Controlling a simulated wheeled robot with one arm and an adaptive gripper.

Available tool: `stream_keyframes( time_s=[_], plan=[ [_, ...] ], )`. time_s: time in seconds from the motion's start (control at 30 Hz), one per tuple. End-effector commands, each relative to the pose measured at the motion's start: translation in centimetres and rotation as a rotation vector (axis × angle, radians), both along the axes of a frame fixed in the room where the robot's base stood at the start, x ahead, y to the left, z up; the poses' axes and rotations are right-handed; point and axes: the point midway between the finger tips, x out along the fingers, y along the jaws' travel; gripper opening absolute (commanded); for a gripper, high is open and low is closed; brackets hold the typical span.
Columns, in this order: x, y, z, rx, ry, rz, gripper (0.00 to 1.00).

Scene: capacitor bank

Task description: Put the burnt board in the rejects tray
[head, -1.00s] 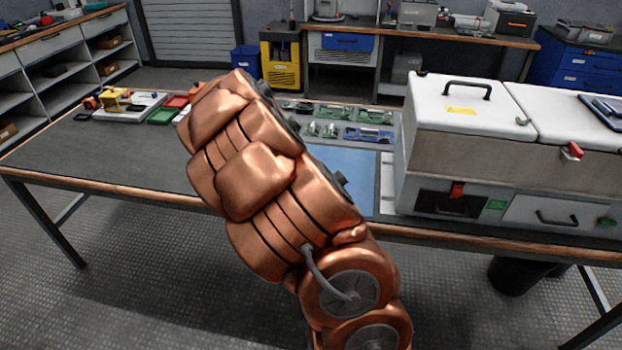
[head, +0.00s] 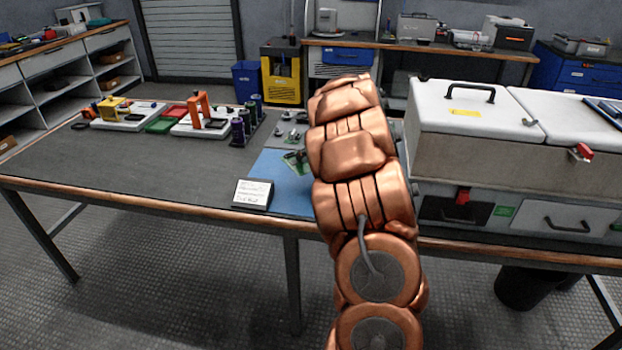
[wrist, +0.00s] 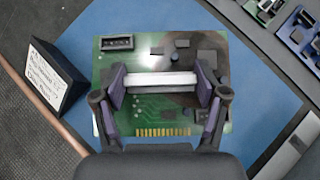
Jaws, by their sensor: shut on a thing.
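The burnt board (wrist: 150,110) is a green circuit board with a dark scorched patch on its right side and gold contacts along its near edge. My gripper (wrist: 161,84) has its two fingers at either end of a white bar on the board and is shut on it. The board is over the blue mat; I cannot tell whether it touches it. In the head view a bit of green board (head: 295,160) shows beside my arm, which hides the gripper. A red tray (head: 175,112) and a green tray (head: 160,125) lie to the left; no rejects label is readable.
A white sign (head: 253,193) stands at the mat's (head: 270,165) left front. A large white case (head: 470,115) stands right. The left front bench is clear.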

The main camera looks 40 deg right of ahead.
Motion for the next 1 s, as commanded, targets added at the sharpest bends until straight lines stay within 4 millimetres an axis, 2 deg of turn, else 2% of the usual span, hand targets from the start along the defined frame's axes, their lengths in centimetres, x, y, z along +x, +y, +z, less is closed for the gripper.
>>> stream_keyframes(
  time_s=[0.1, 0.37, 0.6, 1.0],
  plan=[
    [0.0, 0.2, -2.3, 0.004, 0.001, -0.001, 0.33],
    [0.1, 0.2, -4.3, 0.003, -0.001, 0.001, 0.33],
    [0.1, 0.2, -7.4, 0.004, -0.001, 0.001, 0.33],
    [0.1, 0.2, -8.0, -0.001, 0.000, 0.002, 0.33]
  ],
)
